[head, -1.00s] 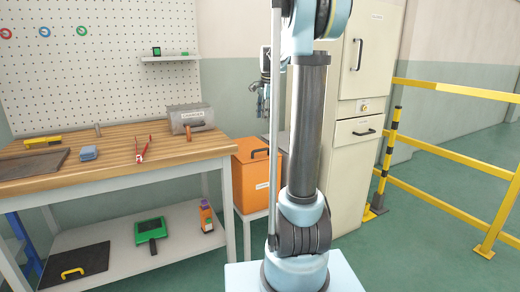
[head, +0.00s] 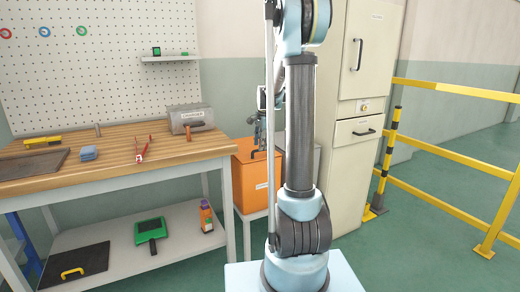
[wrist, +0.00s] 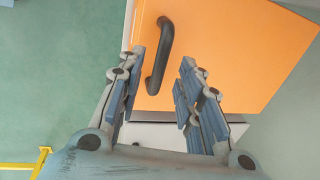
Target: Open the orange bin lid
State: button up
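The orange bin (head: 246,185) stands on a small white stand between the workbench and the cream cabinet. Its orange lid (wrist: 225,60) fills much of the wrist view and looks closed. The dark lid handle (wrist: 160,55) lies between the lines of my two fingers, nearer the left one. My gripper (wrist: 158,80) is open and empty, with its blue-padded fingers spread above the lid. In the head view my gripper (head: 259,138) hangs just over the bin, partly hidden by my own arm. Whether a finger touches the handle cannot be told.
The cream cabinet (head: 350,170) stands close on the right. Yellow railings (head: 450,190) stand farther right. The green floor in front is clear.

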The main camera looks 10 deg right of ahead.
jog(key=shift+w+a+f, duration=0.1)
jog(key=shift+w+f, duration=0.05)
jog(key=shift+f, duration=0.45)
jog(key=shift+w+f, duration=0.1)
jog(key=shift+f, duration=0.5)
jog(key=shift+c, duration=0.3)
grip_shut()
jog(key=shift+a, duration=0.1)
